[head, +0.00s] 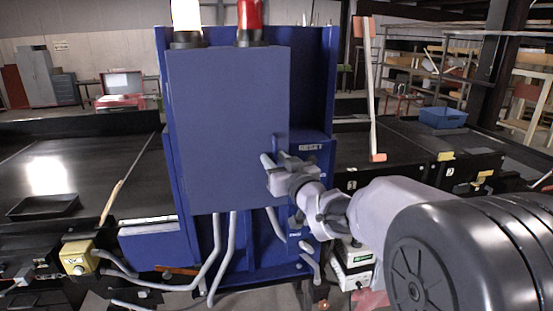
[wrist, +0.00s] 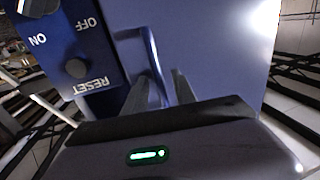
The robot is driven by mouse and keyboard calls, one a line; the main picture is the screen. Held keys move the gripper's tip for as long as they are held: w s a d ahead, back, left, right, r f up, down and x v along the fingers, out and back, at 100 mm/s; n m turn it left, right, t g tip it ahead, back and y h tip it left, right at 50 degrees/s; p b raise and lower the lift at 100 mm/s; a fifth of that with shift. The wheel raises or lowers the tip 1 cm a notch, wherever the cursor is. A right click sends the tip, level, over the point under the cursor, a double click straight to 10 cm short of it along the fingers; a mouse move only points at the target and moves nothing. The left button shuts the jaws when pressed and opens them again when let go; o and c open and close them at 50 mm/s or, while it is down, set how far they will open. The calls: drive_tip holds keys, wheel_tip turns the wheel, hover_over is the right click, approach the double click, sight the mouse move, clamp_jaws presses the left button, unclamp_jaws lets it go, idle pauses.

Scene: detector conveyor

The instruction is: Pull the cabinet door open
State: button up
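The blue cabinet door (head: 225,120) is a flat upright panel at the centre of the head view, below two lamps. I see no clear gap along its edges. In the wrist view the door (wrist: 220,50) fills the upper middle, with a blue bar handle (wrist: 157,65) standing off it. My gripper (head: 268,168) is at the door's lower right edge in the head view. In the wrist view my gripper's two dark fingers (wrist: 160,85) are apart, one on each side of the handle. I see no clear contact. The head view mostly hides the handle.
A panel with ON, OFF and RESET labels (wrist: 75,50) is left of the handle in the wrist view. Black conveyor surfaces (head: 100,165) flank the cabinet. Grey conduits (head: 222,255) hang below it. A yellow button box (head: 78,257) is at lower left.

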drive_tip(key=shift+s, duration=0.1)
drive_tip(key=shift+c, duration=0.4)
clamp_jaws()
idle(0.8)
